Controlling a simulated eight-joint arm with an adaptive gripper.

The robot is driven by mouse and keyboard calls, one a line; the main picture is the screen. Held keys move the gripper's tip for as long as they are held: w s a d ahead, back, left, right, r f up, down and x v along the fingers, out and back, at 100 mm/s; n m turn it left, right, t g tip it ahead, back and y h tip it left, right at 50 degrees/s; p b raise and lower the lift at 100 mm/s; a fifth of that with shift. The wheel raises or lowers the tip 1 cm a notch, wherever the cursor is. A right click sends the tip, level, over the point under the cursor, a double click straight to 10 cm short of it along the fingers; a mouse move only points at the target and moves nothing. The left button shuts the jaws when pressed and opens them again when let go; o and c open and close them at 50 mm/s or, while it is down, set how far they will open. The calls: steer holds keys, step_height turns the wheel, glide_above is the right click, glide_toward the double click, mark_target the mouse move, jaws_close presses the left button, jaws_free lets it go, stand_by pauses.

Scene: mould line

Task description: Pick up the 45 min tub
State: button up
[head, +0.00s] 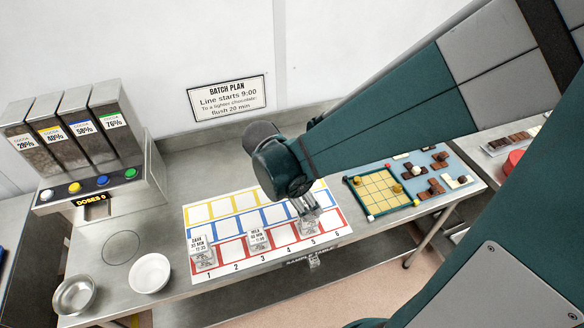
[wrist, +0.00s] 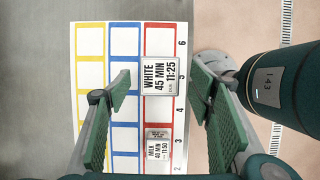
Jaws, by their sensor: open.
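The 45 min tub, a small clear tub labelled WHITE 45 MIN 11:25 (wrist: 159,77), stands in the red row at column 5 of the printed mat (wrist: 91,60). In the head view the tub (head: 311,230) is partly covered by my gripper (head: 307,207), which points down at it from just above. In the wrist view my gripper (wrist: 160,80) is open, with one green-padded finger on each side of the tub and gaps visible on both sides. Nothing is held. The exact height of the fingertips over the tub is hard to tell.
A milk tub (head: 258,239) stands at column 3 and a dark tub (head: 203,252) at column 1. Two bowls (head: 149,273) (head: 74,296) and a dispenser (head: 100,180) are at the left. A yellow grid board (head: 377,191) with chocolate pieces lies right. The yellow and blue rows are empty.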

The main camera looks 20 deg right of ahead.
steer(key=shift+x, duration=1.75)
steer(key=shift+c, duration=0.6)
steer(key=c, duration=0.9)
